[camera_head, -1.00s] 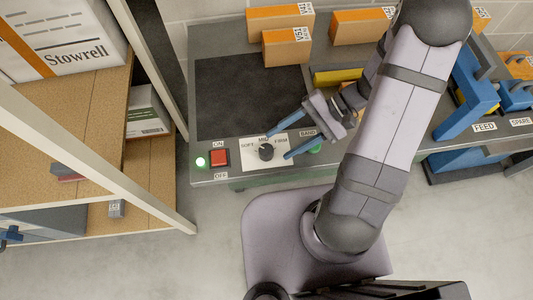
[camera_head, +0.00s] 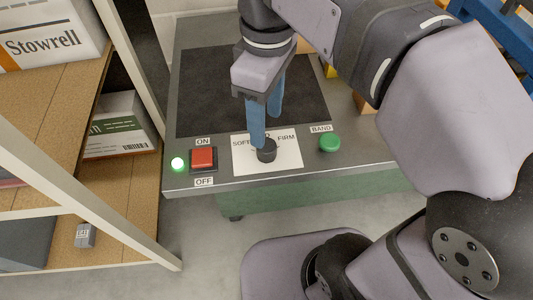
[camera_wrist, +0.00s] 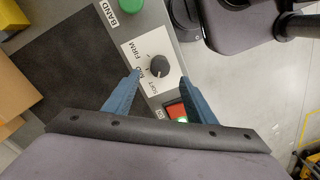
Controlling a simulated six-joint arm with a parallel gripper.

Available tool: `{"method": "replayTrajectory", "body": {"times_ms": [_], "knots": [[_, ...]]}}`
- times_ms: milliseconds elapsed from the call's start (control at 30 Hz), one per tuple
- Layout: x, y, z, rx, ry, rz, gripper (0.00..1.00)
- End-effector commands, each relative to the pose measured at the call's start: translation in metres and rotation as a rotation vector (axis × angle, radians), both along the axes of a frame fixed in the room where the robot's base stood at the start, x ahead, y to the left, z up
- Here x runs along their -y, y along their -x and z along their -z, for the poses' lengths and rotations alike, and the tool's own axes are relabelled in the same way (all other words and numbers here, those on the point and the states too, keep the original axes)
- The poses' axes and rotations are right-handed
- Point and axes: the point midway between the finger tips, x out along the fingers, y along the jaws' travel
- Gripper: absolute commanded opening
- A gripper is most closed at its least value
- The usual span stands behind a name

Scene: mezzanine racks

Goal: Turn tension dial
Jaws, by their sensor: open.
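The tension dial is a black round knob (camera_head: 267,150) on a white label plate (camera_head: 290,158) marked SOFT and FIRM, on the front strip of the machine. It also shows in the wrist view (camera_wrist: 158,67), ahead of the fingertips and roughly midway between them. My gripper (camera_head: 266,128) has blue fingers pointing down just behind the dial; one finger hides part of the middle lettering. In the wrist view the fingers (camera_wrist: 163,84) are apart with nothing between them. I cannot tell whether a fingertip touches the dial.
Left of the dial are a red ON/OFF switch (camera_head: 202,159) and a lit lamp (camera_head: 178,164). Right is a green BAND button (camera_head: 330,142). A dark flat panel (camera_head: 215,90) lies behind. A shelf rack (camera_head: 120,190) stands at the left.

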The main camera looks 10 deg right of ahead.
Motion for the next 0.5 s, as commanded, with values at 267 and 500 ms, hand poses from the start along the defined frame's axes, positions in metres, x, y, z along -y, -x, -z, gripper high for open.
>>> {"method": "replayTrajectory", "body": {"times_ms": [267,500], "knots": [[0.000,0.004,-0.005,0.038,0.016,-0.042,0.51],[0.000,0.005,0.012,0.035,0.016,-0.040,0.51]]}}
